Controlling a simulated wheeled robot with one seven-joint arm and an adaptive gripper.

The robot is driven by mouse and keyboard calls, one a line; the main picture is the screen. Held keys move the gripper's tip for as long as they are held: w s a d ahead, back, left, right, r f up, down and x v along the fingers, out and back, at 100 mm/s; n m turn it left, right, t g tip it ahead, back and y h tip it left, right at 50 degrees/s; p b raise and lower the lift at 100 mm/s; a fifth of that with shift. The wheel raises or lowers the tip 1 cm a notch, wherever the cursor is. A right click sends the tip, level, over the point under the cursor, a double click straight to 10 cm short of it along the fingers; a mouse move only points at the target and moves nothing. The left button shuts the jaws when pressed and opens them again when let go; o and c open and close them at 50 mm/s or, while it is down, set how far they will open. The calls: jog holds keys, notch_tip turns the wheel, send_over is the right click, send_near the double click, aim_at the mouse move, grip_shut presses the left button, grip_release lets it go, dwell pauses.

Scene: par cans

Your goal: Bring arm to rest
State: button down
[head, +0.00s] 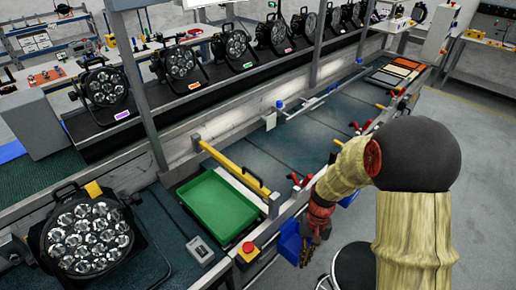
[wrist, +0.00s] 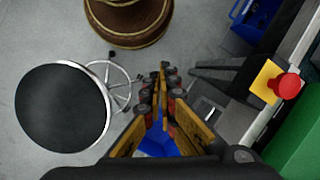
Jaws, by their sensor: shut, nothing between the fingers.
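My arm bends down at the right of the head view, beside the front edge of the workbench. My gripper (head: 306,257) hangs low there, in front of a blue bin (head: 289,241). In the wrist view my gripper (wrist: 163,72) points over the grey floor, with its fingertips together and nothing between them. Part of the bin may show as blue between the fingers, but I cannot tell for sure.
A black round stool (wrist: 62,108) stands on the floor close to my gripper. A red emergency button (head: 248,247) sits at the bench edge, near a green tray (head: 215,207). A par can (head: 88,237) stands on the bench at left; several more line the shelf behind.

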jog(key=s+d+r+t, duration=0.1)
jog(key=s+r+t, duration=0.2)
jog(key=r, duration=0.7)
jog(key=s+d+r+n+t+h, duration=0.1)
jog(key=s+r+t, duration=0.2)
jog(key=r, duration=0.8)
jog(key=s+d+r+n+t, duration=0.1)
jog(key=s+r+t, duration=0.2)
jog(key=s+r, duration=0.3)
notch_tip(320, 180, up, 5)
jog(key=shift+s+d+f+h, duration=0.1)
jog(key=shift+s+d+h, duration=0.1)
jog(key=shift+s+h, duration=0.15)
